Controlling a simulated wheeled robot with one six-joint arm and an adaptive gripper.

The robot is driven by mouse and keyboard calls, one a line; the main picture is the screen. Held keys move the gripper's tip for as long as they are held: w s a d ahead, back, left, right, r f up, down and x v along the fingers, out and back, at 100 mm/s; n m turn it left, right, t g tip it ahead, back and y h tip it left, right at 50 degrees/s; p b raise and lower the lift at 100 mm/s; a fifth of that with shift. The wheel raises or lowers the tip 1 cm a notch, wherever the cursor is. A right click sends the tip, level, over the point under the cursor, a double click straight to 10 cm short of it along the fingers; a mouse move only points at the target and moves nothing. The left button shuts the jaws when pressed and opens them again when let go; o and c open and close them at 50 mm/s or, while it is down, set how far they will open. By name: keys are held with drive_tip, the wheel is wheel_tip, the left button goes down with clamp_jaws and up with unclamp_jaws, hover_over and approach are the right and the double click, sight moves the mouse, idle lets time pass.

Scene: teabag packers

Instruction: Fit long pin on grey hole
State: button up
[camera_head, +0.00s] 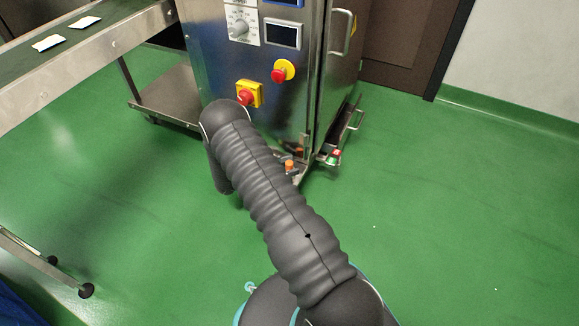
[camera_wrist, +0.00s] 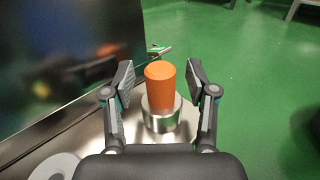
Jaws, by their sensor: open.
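In the wrist view, an orange cylinder (camera_wrist: 160,90) stands upright in a silver metal collar (camera_wrist: 162,116) on a metal ledge. My gripper (camera_wrist: 159,82) is open, with one finger on each side of the orange cylinder. Gaps show between the fingers and the cylinder. I cannot tell whether the orange cylinder is the long pin's head. A pale grey round piece (camera_wrist: 55,167) is partly visible at lower left; no grey hole is clearly seen.
A conveyor (camera_head: 90,60) carries white packets at the upper left. Green floor is open at the right.

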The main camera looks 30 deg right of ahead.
clamp_jaws()
drive_tip(key=shift+r, duration=0.15)
